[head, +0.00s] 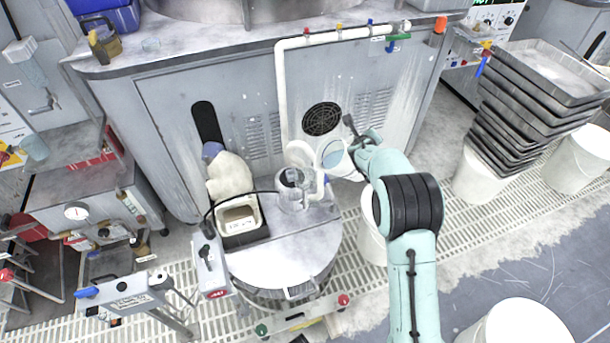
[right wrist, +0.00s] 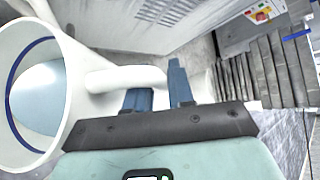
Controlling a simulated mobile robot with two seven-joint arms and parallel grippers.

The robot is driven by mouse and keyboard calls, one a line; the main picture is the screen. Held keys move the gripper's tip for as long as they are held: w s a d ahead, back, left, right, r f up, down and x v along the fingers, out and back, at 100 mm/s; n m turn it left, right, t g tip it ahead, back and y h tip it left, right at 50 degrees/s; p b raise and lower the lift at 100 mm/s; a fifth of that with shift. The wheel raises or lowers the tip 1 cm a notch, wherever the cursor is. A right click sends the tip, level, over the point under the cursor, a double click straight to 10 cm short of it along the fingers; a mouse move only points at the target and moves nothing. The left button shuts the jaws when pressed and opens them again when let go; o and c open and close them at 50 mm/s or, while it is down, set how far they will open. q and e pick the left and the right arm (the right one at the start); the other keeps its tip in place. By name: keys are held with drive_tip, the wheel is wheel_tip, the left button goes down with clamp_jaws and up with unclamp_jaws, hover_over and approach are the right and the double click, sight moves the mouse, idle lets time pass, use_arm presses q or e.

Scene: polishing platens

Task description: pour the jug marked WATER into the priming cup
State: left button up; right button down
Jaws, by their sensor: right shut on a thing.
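A white jug with a blue line inside its rim (head: 345,170) is held by my right gripper (head: 360,141) near the front of the grey cabinet. In the right wrist view the jug (right wrist: 75,95) is tilted, its mouth to the left, with pale blue liquid inside. The right gripper (right wrist: 160,98) is shut on its handle. No marking on the jug can be read. A clear cup-like vessel (head: 291,190), possibly the priming cup, stands on the round grey drum top (head: 275,262), left of the held jug and apart from it. My left gripper is not in view.
Another white vessel (head: 298,153) is behind the clear one. A cream box (head: 239,216) and a pale bundle (head: 229,178) are to the left. A white pipe (head: 282,95) runs down the cabinet. Stacked grey trays (head: 545,75) and white buckets are at the right.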

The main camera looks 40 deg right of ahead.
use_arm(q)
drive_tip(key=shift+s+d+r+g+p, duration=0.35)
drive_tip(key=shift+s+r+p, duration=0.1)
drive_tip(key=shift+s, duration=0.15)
use_arm(e)
drive_tip(key=shift+w+a+r+n+h, duration=0.15)
drive_tip(key=shift+a+r+n+h, duration=0.2)
drive_tip(key=shift+r, duration=0.4)
drive_tip(key=shift+w+a+r+n+h, duration=0.15)
drive_tip(key=shift+a+r+h, duration=0.25)
drive_tip(key=shift+r, duration=0.3)
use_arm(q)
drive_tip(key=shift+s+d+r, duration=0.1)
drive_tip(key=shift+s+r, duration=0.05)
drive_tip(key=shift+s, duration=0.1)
use_arm(e)
drive_tip(key=shift+w+a+r+n+h, duration=0.2)
drive_tip(key=shift+a+r+n+h, duration=0.2)
drive_tip(key=shift+a+r+h, duration=0.45)
idle(4.6)
